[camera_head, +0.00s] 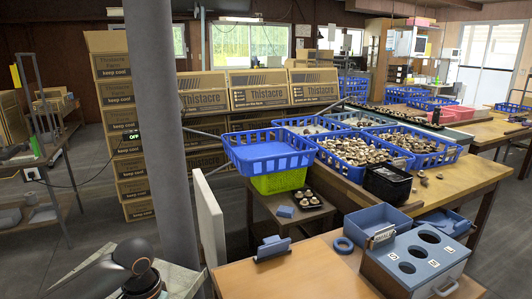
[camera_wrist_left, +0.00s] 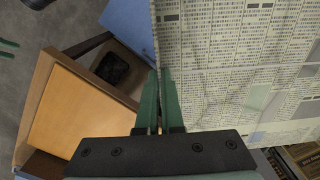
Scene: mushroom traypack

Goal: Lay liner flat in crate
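A sheet of newsprint, the liner (camera_wrist_left: 235,65), fills the upper right of the left wrist view. My left gripper (camera_wrist_left: 160,75) has its two green fingers close together with the sheet's edge running between them. An empty-looking blue crate (camera_head: 240,158) sits on a green crate (camera_head: 280,182) near the middle of the head view.
Blue crates of mushrooms (camera_head: 425,161) stand on the wooden table at right. A grey column (camera_head: 155,120) and a white upright panel (camera_head: 209,225) stand left of the blue crate. A small tray of mushrooms (camera_head: 308,200) lies beside the green crate. Cartons (camera_head: 205,92) are stacked behind.

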